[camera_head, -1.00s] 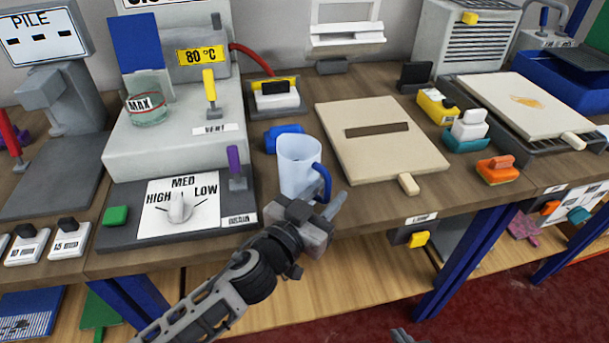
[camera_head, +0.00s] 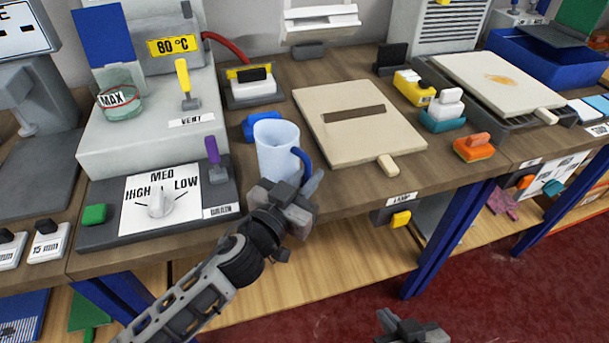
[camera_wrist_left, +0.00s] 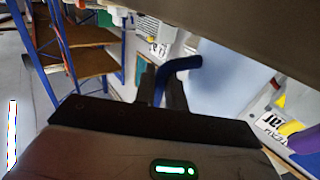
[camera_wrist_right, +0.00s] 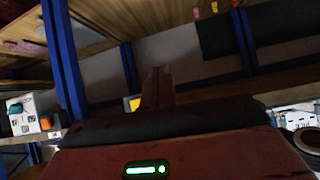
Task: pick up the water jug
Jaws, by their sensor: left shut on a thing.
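The water jug (camera_head: 277,150) is a pale blue, translucent vessel with a dark blue handle (camera_head: 303,160). It is upright at the front of the workbench, between the dial panel and the beige board. My left gripper (camera_head: 300,190) is shut on the handle, on the jug's near right side. In the left wrist view the handle (camera_wrist_left: 180,64) passes between the fingers, beside the jug's pale wall (camera_wrist_left: 225,80). The jug's base is partly hidden by the gripper, so I cannot tell whether it touches the bench. My right gripper (camera_head: 405,325) is low in front of the bench, empty, its fingers together.
The dial panel (camera_head: 110,225) with a purple lever (camera_head: 212,150) is left of the jug. A blue object (camera_head: 258,124) is close behind it. The beige board (camera_head: 350,145) with its tab lies to the right. A lamp switch (camera_head: 400,218) is on the bench front.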

